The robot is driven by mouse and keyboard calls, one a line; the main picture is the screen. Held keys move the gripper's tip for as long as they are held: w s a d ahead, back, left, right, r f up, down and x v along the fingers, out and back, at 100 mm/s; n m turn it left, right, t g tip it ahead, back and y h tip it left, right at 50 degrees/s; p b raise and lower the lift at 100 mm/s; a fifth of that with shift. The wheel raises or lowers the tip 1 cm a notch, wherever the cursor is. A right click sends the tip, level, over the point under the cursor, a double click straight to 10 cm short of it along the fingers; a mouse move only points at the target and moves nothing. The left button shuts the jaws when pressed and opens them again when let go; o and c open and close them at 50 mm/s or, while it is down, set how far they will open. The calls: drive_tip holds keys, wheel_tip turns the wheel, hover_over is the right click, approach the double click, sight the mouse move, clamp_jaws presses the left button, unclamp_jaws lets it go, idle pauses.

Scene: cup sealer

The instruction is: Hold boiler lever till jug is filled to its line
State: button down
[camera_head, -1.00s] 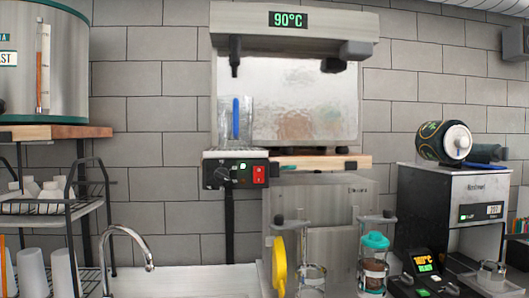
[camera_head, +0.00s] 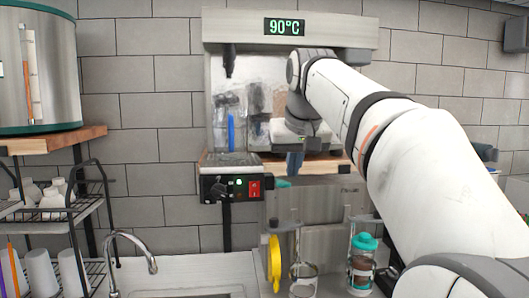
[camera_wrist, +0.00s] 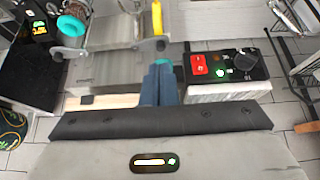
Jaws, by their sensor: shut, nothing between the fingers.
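The steel boiler (camera_head: 290,28) stands against the tiled wall with a green 90°C display. A dark spout or handle (camera_head: 229,60) hangs from its left underside; I cannot tell which part is the lever. The clear jug (camera_head: 222,135), with a blue strip on it, stands below that on a small stand. I cannot make out its fill line or a water level. My gripper (camera_head: 295,163) is shut and empty, right of the jug and in front of the boiler's lower body. Its blue-grey fingers also show together in the wrist view (camera_wrist: 160,82).
A control box (camera_head: 231,188) with a red switch and black knob is below the jug, left of my gripper; it also shows in the wrist view (camera_wrist: 222,68). Below stand a yellow-handled glass press (camera_head: 274,264) and a teal-lidded jar (camera_head: 362,265). A tap (camera_head: 130,250) is at lower left.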

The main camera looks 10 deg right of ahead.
wheel_tip(320, 180, up, 9)
drive_tip(key=w+p, duration=0.2)
drive_tip(key=shift+t, duration=0.4)
drive_tip(key=shift+a+f, duration=0.1)
hover_over(283, 181)
drive_tip(key=s, duration=0.2)
wheel_tip(283, 181, down, 8)
drive_tip(key=shift+s+a+f+p, duration=0.15)
drive_tip(key=shift+f+p, duration=0.05)
drive_tip(key=shift+p, duration=0.2)
drive_tip(key=shift+s+f, duration=0.25)
drive_tip(key=shift+f, duration=0.75)
drive_tip(key=shift+s+f, duration=0.25)
drive_tip(key=shift+f, duration=0.3)
drive_tip(key=shift+w+f, duration=0.1)
drive_tip(key=shift+f, duration=0.2)
